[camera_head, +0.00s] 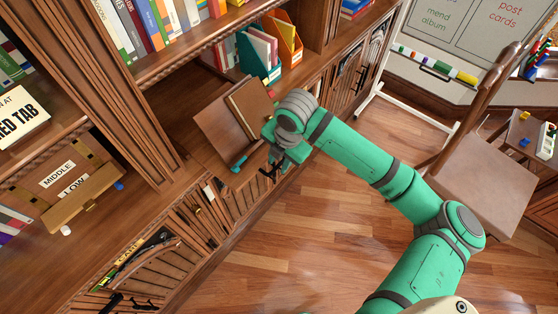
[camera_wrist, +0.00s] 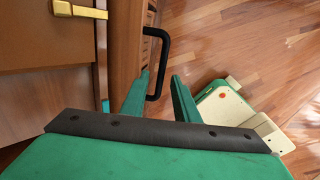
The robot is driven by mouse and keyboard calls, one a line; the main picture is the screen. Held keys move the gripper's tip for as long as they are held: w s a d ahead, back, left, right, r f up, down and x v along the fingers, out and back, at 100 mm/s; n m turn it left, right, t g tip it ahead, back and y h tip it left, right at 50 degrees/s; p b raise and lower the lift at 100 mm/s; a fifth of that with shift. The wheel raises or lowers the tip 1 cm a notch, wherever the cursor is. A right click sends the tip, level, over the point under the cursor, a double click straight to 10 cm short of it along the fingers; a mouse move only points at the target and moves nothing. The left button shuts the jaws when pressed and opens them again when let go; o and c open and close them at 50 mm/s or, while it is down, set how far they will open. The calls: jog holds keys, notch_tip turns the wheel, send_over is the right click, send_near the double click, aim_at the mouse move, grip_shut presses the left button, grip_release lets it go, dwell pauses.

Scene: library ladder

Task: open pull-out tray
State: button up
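My green gripper (camera_head: 277,164) is at the cabinet front, below the counter edge. In the wrist view, my gripper (camera_wrist: 160,78) has its two fingers apart. A black bar handle (camera_wrist: 165,48) stands out from a narrow wooden front edge (camera_wrist: 125,45), which looks like the front of the pull-out tray. The handle's lower part lies at the gap between the fingertips. I cannot tell whether either finger touches it. In the head view, the arm mostly hides the handle and the tray front.
A slanted wooden stand (camera_head: 216,128) with a brown book (camera_head: 250,106) sits on the counter above my gripper. An orange file holder (camera_head: 284,40) and a teal one (camera_head: 259,60) stand behind. A chair (camera_head: 484,170) is at right. Open wooden floor (camera_head: 290,255) lies before the cabinet.

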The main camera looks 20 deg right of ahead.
jog(key=shift+r, duration=0.1)
notch_tip(320, 180, up, 10)
jog(key=s, duration=0.1)
jog(key=shift+s+d+r, duration=0.2)
jog(key=shift+s+d, duration=0.15)
jog(key=shift+d, duration=0.1)
